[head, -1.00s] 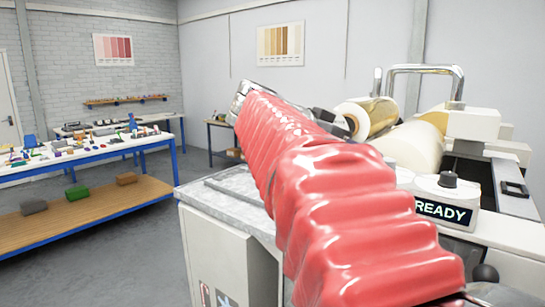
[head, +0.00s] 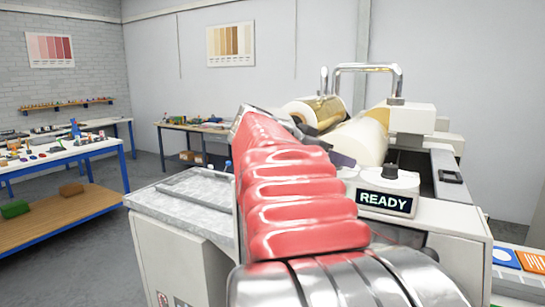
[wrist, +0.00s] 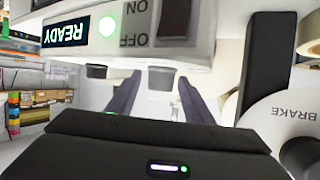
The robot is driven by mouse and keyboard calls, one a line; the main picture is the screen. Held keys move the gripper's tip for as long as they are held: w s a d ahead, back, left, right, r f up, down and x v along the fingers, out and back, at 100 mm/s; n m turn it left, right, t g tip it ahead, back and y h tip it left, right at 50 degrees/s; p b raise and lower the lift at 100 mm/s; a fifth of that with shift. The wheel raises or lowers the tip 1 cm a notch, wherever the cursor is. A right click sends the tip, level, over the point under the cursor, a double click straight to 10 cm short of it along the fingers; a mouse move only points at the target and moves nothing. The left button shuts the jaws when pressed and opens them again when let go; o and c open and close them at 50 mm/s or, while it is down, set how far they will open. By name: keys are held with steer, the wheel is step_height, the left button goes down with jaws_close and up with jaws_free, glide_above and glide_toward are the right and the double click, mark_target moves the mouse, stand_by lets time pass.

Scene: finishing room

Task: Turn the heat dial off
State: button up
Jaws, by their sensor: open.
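The READY display (head: 385,202) is lit on the front of a white machine. A black knob (head: 391,172), possibly the heat dial, stands upright on top of that unit. A dark part (wrist: 174,18) sits next to these marks, cut by the top edge. My gripper (wrist: 158,97) is open below the panel, apart from that dark part.
A wheel marked BRAKE (wrist: 285,122) and a dark bar (wrist: 266,65) stand at the right in the wrist view. Rollers (head: 358,140) and a metal rail (head: 365,68) are behind the display. A worktable (head: 60,155) stands at the left.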

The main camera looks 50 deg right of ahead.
steer(key=shift+c, duration=0.4)
steer(key=c, duration=0.9)
steer(key=shift+a, duration=0.15)
steer(key=shift+c, duration=0.3)
steer(key=shift+n+t, duration=0.5)
steer(key=shift+t, duration=0.1)
steer(key=shift+s+d+r+n+t+h, duration=0.1)
steer(key=shift+d+n+t+h, duration=0.15)
steer(key=shift+n+t, duration=1.35)
steer(key=shift+t, duration=0.2)
steer(key=shift+n+t+y, duration=0.45)
steer(key=shift+n+t, duration=1.25)
steer(key=shift+t, duration=0.3)
